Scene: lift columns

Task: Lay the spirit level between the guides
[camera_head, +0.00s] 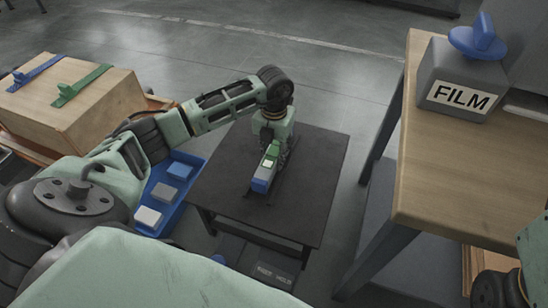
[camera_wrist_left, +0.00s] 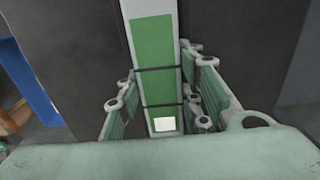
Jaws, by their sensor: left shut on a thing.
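The spirit level (camera_head: 262,182) is a small bar with a green top and a blue end, low over or on the dark table (camera_head: 225,190) in the head view. My left gripper (camera_head: 270,157) points down and is shut on it. In the left wrist view the level (camera_wrist_left: 153,45) runs lengthwise between the fingers of my left gripper (camera_wrist_left: 158,85), green with pale edges, dark cross lines and a white patch. Dark strips beside the level may be the guides; they hardly stand out from the tabletop. I cannot tell if the level touches the table. My right gripper is not in view.
A blue tray (camera_head: 196,158) with several blocks lies left of the dark table. A wooden box (camera_head: 100,105) with blue and green straps is farther left. At right, a wooden bench (camera_head: 440,200) carries a grey FILM box (camera_head: 462,80) with a blue knob. Open floor lies behind.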

